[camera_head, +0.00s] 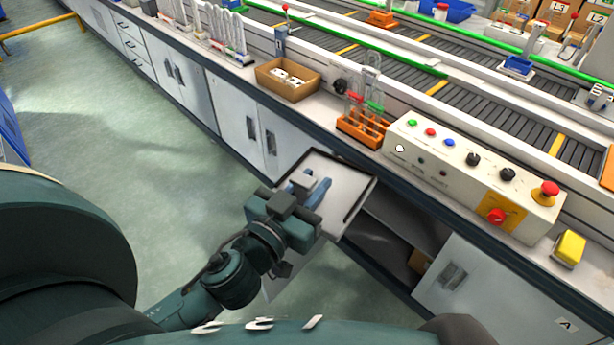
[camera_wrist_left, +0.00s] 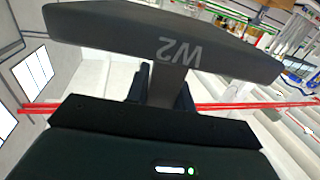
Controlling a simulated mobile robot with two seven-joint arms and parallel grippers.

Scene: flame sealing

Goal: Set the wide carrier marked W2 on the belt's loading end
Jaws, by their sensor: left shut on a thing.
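My left gripper (camera_head: 312,190) is shut on the carrier's grey stem and holds it in front of the bench, over the floor side. My right gripper is not in view.
A control panel (camera_head: 470,165) with buttons stands on the bench edge. Left of it are an orange tube rack (camera_head: 362,130) and a cardboard box (camera_head: 287,80). A yellow block (camera_head: 569,249) lies at the right. Below the bench a cabinet (camera_head: 400,225) is open.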

